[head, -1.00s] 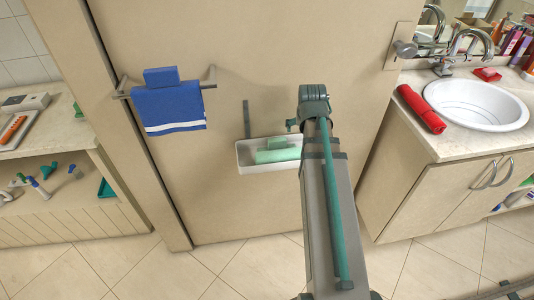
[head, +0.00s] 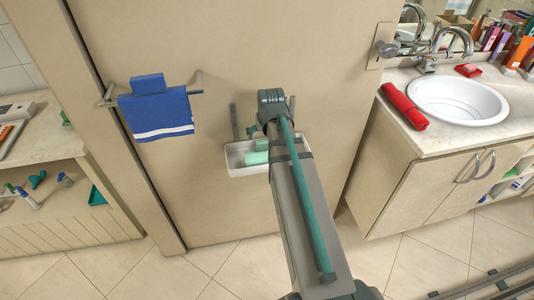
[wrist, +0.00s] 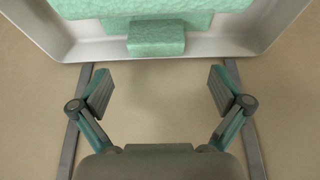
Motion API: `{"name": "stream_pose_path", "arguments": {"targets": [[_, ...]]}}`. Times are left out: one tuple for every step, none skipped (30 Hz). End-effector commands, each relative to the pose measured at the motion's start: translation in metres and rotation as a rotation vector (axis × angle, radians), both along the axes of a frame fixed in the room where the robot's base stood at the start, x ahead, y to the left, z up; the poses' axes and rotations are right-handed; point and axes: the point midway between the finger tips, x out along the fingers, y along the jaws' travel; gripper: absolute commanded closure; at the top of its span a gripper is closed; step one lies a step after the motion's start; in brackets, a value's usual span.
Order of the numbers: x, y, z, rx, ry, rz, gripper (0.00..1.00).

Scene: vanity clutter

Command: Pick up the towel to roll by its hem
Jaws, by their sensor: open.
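A mint-green towel (head: 255,157) lies in a white wall tray (head: 240,169) on the beige door, partly hidden by my arm in the head view. In the wrist view the green towel (wrist: 170,20) spans the top, with a small green block-like part (wrist: 156,38) sticking out toward my gripper. My gripper (wrist: 162,90) is open and empty in front of the tray, its fingers apart and not touching the towel. A blue towel (head: 155,112) with a white stripe hangs on a rail, a small blue block-like part on top. A red rolled towel (head: 404,106) lies on the counter.
The tray's rim (wrist: 160,50) runs across above my fingers in the wrist view. The vanity with its white sink (head: 457,100) stands to the right, and an open shelf unit (head: 50,178) to the left.

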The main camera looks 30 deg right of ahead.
Motion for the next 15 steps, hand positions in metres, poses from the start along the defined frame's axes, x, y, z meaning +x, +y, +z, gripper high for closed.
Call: {"name": "stream_pose_path", "arguments": {"targets": [[0.001, -0.001, -0.003, 0.001, 0.002, 0.000, 0.00], [0.001, -0.001, -0.005, 0.001, 0.003, 0.000, 0.00], [0.002, -0.002, -0.008, 0.001, 0.002, 0.000, 0.00], [0.003, -0.003, -0.011, 0.001, 0.002, -0.001, 0.00], [0.004, -0.004, -0.014, 0.001, 0.003, -0.001, 0.00], [0.005, -0.005, -0.018, 0.001, 0.004, -0.001, 0.00], [0.006, -0.006, -0.021, 0.001, 0.003, -0.001, 0.00], [0.006, -0.007, -0.024, 0.001, 0.003, -0.001, 0.00], [0.008, -0.007, -0.029, 0.001, 0.003, -0.001, 0.00], [0.010, -0.008, -0.032, 0.001, 0.003, -0.001, 0.00], [0.011, -0.008, -0.035, 0.001, 0.002, -0.001, 0.00], [0.012, -0.008, -0.038, 0.001, 0.002, -0.001, 0.00], [0.013, -0.008, -0.040, 0.001, 0.002, -0.001, 0.00], [0.013, -0.008, -0.042, 0.001, 0.002, -0.001, 0.00], [0.014, -0.009, -0.044, 0.001, 0.002, -0.001, 0.00]]}}
